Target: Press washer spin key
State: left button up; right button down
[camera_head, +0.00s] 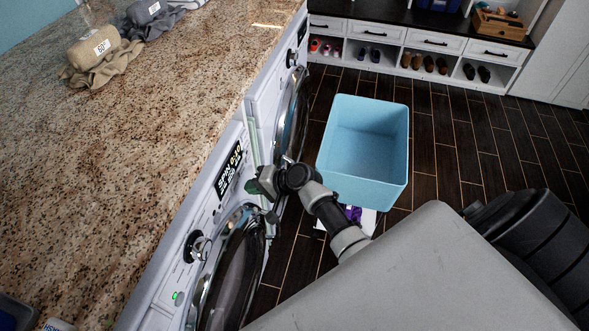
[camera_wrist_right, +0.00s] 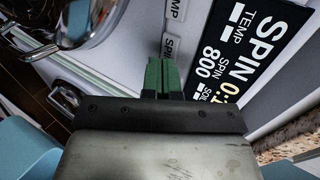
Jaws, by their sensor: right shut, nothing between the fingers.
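The nearer white washer (camera_head: 170,285) stands under the granite counter. Its black display (camera_head: 230,172) reads SPIN and a time; in the right wrist view the display (camera_wrist_right: 248,50) also lists TEMP, SPIN 800 and a soil line. Beside it are a TEMP key (camera_wrist_right: 176,9) and a pale key lettered like SPIN (camera_wrist_right: 169,46), partly hidden by my fingertips. My right gripper (camera_head: 258,186) is shut and empty, its green fingers (camera_wrist_right: 164,75) pointing at that key. I cannot tell whether they touch it. My left gripper is not in view.
The washer's round door (camera_head: 238,265) and a second washer's door (camera_head: 291,115) line the front. A blue bin (camera_head: 365,150) stands on the dark floor. Rolled cloths (camera_head: 95,55) lie on the counter (camera_head: 130,130). A shoe bench (camera_head: 420,50) is at the back.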

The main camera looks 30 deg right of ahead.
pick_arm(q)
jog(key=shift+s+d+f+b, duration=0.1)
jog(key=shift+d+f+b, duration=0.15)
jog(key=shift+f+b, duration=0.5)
pick_arm(e)
jog(key=v, duration=1)
jog(key=shift+d+f, duration=0.1)
